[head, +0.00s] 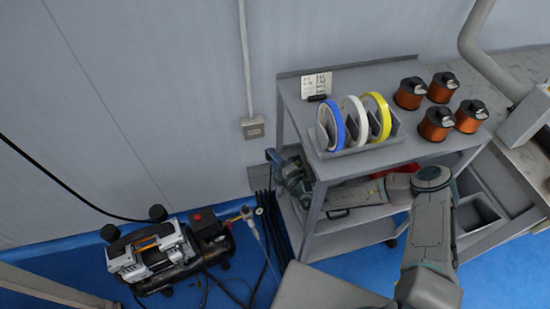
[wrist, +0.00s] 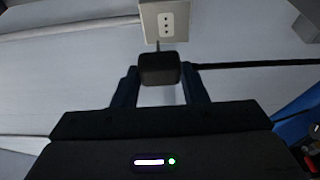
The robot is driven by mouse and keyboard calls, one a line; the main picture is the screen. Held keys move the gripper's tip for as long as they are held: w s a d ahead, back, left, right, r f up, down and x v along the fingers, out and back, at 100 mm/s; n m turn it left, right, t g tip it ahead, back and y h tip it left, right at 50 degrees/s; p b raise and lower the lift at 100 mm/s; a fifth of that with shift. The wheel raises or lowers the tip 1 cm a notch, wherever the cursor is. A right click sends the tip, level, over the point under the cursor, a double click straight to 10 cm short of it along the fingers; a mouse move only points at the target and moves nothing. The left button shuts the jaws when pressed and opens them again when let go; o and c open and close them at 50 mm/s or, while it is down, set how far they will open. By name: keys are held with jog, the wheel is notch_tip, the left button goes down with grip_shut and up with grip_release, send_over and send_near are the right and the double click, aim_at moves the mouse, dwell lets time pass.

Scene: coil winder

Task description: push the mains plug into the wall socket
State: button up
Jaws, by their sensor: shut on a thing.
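The wall socket (head: 252,129) is a pale box on the grey wall at the foot of a vertical conduit. In the wrist view the socket (wrist: 165,20) shows its face with a few dark holes, all uncovered. My gripper (wrist: 160,78) is shut on the black mains plug (wrist: 159,67), which lies across between the fingertips. A thin pin part points from the plug toward the socket's lower edge; whether it touches cannot be told. In the head view my gripper (head: 271,157) is below and right of the socket, beside the cart; the plug is not clear there.
A grey cart (head: 312,163) with tape rolls (head: 353,112) and several copper coils (head: 437,124) stands right of the socket, my arm passing beside it. A compressor (head: 160,250) stands on the blue floor at lower left. A dark cable (wrist: 260,64) runs right behind my gripper.

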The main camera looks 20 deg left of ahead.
jog(key=shift+s+a+f, duration=0.3)
jog(key=shift+s+a, duration=0.25)
jog(key=shift+s+a+f+p, duration=0.1)
jog(key=shift+s+a+p, duration=0.1)
jog(key=shift+p, duration=0.1)
jog(key=shift+s+a+f, duration=0.25)
jog(key=shift+s+a, duration=0.15)
jog(key=shift+a, duration=0.05)
dwell(0.5)
jog(key=shift+w+a, duration=0.1)
jog(key=shift+a, duration=0.3)
dwell(0.5)
jog(key=shift+w+a, duration=0.15)
jog(key=shift+w, duration=0.1)
